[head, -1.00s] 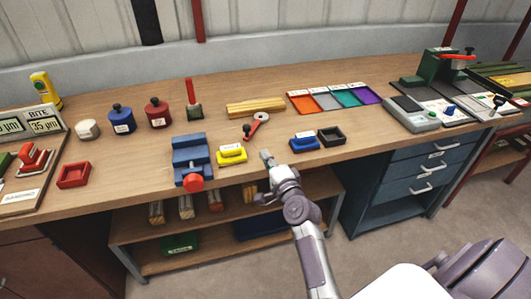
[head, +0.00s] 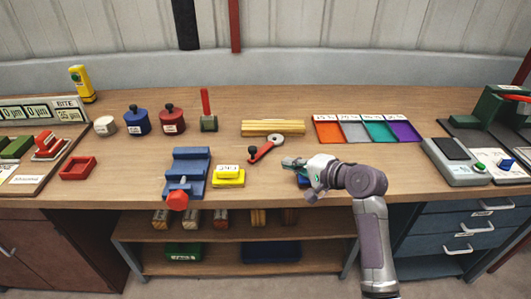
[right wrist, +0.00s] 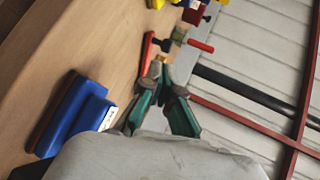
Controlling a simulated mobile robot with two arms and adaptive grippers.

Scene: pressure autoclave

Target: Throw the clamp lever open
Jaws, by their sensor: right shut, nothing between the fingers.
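I cannot tell for sure which part is the clamp lever. A red lever (head: 262,151) with a black knob and a grey ring end lies on the bench, left of my right gripper. It also shows in the right wrist view (right wrist: 147,52), beyond the fingers. A second red lever (head: 205,101) stands upright on a green base (head: 208,124). A third (head: 515,98) is on a green device at the far right. My right gripper (head: 288,162) is shut and empty above the bench; its green fingers show in the wrist view (right wrist: 163,75). My left gripper is out of view.
A blue block (right wrist: 75,118) is beside the right gripper, mostly hidden by it in the head view. A blue vise (head: 188,165) and yellow block (head: 229,176) stand left. Wooden strips (head: 272,128) and coloured trays (head: 365,130) lie behind. Bare bench lies between.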

